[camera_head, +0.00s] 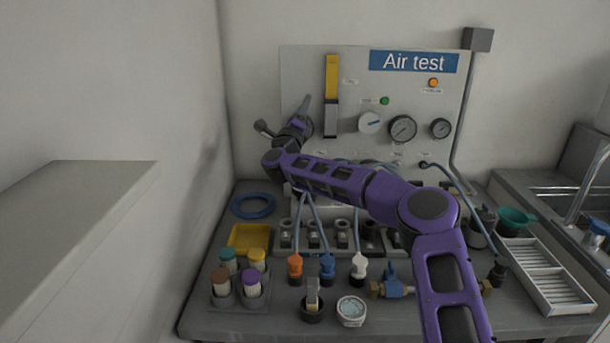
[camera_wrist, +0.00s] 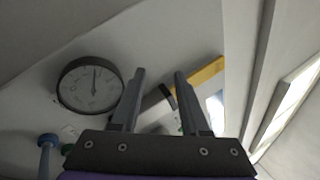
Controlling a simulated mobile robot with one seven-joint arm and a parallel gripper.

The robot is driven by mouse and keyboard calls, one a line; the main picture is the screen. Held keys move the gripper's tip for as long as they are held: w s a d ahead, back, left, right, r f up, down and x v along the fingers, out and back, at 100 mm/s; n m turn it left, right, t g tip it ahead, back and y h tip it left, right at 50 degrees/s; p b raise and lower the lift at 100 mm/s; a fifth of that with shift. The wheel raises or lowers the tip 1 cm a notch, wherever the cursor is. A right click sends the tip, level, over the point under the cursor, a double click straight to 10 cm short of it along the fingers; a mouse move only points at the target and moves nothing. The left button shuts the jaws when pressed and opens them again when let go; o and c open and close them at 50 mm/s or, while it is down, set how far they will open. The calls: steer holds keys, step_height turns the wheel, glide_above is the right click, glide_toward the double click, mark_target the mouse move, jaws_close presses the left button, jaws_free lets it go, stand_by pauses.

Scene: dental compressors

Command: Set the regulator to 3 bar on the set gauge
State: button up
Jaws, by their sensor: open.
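The grey "Air test" panel (camera_head: 345,95) stands upright at the back. It carries a dark-rimmed gauge (camera_head: 403,128), a smaller gauge (camera_head: 440,128) and a white dial with a blue mark (camera_head: 370,123). I cannot tell which is the set gauge, and no regulator knob can be made out for certain. My gripper (camera_wrist: 160,73) is open, with nothing visible between its fingers. In the head view it is at the panel's left side. In the wrist view a round gauge (camera_wrist: 90,86) lies left of the fingers, its needle near the top; its numbers are unreadable.
A yellow-topped upright piece (camera_head: 332,75) is on the panel right of my gripper. My arm hides the panel's lower middle. Below stand hose connectors (camera_head: 328,268), a yellow tray (camera_head: 250,238), capped containers (camera_head: 252,282) and a blue-handled valve (camera_head: 392,285). A wall bounds the left.

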steer(key=s+d+r+n+g+y, duration=0.1)
steer(key=s+d+n+y, duration=0.1)
steer(key=n+y, duration=0.6)
steer(key=s+d+n+g+y, duration=0.15)
steer(key=n+y, duration=0.25)
steer(key=n, duration=0.8)
steer(key=s+d+f+n+g+y+p, duration=0.1)
steer(key=s+d+f+n+g, duration=0.25)
steer(key=s+f+n, duration=0.35)
steer(key=s+d+f+n+g, duration=0.3)
steer(key=s+f+n+g, duration=0.2)
steer(key=s+f+n, duration=0.2)
steer(key=x, duration=1.1)
steer(key=r+x, duration=0.1)
steer(key=x, duration=0.5)
steer(key=shift+w+b, duration=0.4)
steer(key=shift+w, duration=0.1)
steer(key=shift+r, duration=0.1)
steer(key=shift+c, duration=0.2)
jaws_close()
